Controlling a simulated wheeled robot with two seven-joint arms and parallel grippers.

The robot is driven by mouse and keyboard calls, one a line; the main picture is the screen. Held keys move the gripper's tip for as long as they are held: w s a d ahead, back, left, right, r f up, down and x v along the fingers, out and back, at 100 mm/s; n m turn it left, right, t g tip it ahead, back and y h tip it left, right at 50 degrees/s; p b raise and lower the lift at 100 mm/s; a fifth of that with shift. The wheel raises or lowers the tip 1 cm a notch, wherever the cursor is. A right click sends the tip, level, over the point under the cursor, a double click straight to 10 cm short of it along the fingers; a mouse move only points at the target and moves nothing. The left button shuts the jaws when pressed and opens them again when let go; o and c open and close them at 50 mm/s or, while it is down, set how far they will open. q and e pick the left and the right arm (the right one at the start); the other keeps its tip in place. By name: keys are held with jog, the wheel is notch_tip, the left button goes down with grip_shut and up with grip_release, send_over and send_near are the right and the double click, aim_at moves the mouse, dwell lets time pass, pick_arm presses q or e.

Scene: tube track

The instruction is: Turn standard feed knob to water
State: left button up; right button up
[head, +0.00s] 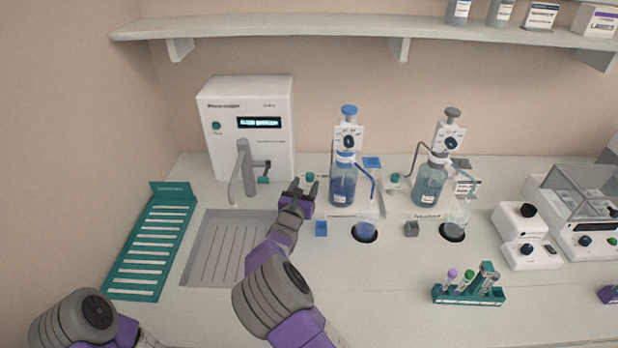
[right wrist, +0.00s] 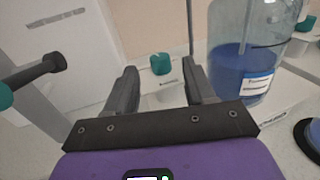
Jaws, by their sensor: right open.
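A small teal knob (head: 310,177) sits on a white base just left of the blue-filled bottle (head: 343,184). In the right wrist view the knob (right wrist: 160,63) shows between my fingertips and a little beyond them, with a small label below it that I cannot read. My right gripper (head: 303,188) is open and empty, right in front of the knob, apart from it as far as I can see. A second teal knob (head: 395,177) sits left of the paler bottle (head: 430,183). My left arm shows at the lower left; its gripper is out of view.
A white purifier (head: 250,105) with a lit display and a tap (head: 243,170) stands left of my right gripper. The blue bottle is close on its right. A blue-filled beaker (head: 366,230) and tube rack (head: 468,293) stand nearer.

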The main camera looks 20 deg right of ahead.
aim_at(309, 178)
jog(key=shift+x, duration=2.8)
jog(key=shift+f, duration=0.1)
